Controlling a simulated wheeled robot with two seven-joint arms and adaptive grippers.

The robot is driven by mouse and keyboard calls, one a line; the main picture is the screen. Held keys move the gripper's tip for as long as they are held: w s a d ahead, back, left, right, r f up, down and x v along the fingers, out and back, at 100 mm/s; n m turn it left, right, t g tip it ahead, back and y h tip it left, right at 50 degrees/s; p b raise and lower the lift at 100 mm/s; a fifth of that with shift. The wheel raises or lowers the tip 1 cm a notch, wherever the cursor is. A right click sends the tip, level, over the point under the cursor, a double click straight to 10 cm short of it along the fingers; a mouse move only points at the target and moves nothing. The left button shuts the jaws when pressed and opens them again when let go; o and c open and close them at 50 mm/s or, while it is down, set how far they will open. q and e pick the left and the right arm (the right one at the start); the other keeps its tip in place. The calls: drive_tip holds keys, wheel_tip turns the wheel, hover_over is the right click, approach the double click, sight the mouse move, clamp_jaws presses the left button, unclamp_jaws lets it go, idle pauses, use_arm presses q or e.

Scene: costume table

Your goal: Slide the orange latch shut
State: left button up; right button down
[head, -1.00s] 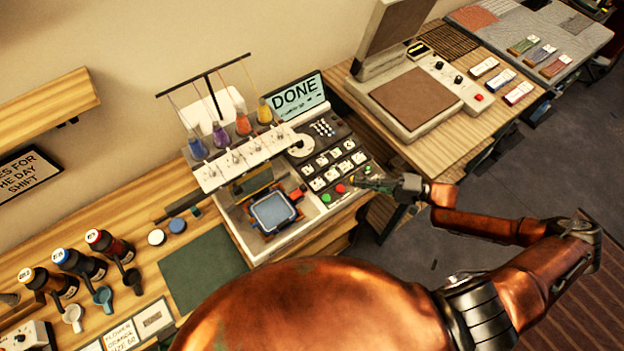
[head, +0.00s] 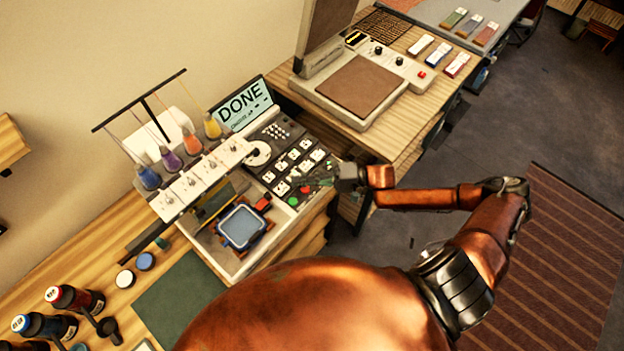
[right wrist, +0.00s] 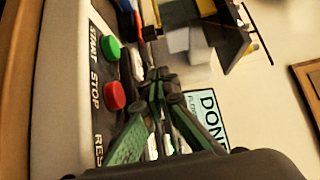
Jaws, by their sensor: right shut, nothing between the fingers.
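An embroidery machine (head: 262,258) stands on the wooden bench, with a blue-framed hoop (head: 242,227) on its bed. A small orange-red piece (head: 262,204) sits at the hoop's upper right corner; it may be the orange latch, but its position is too small to read. My right gripper (head: 318,182) is shut and empty over the machine's control panel, close to the red button (head: 305,189). In the right wrist view its fingertips (right wrist: 160,82) meet beside the panel, near the red STOP button (right wrist: 114,96) and the green START button (right wrist: 112,50). My left gripper is out of view.
Thread cones (head: 190,142) stand on the machine below a thin rack. The screen (head: 242,103) reads DONE. A heat press (head: 362,90) stands on the bench behind. Open floor lies to the right.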

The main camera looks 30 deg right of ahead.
sight(281, 194)
drive_tip(key=x, duration=0.3)
drive_tip(key=shift+a, duration=0.35)
drive_tip(key=shift+s+a, duration=0.2)
drive_tip(key=shift+a, duration=0.35)
drive_tip(key=shift+s+a, duration=0.25)
drive_tip(key=shift+a, duration=0.3)
drive_tip(key=shift+s+a, duration=0.2)
drive_tip(key=shift+a, duration=0.4)
drive_tip(key=shift+p, duration=0.3)
drive_tip(key=shift+s+a+r+p, duration=0.2)
drive_tip(key=shift+s+a+p, duration=0.05)
drive_tip(key=shift+a+p, duration=0.45)
drive_tip(key=shift+s+a, duration=0.15)
drive_tip(key=shift+a, duration=0.15)
drive_tip(key=shift+f, duration=0.25)
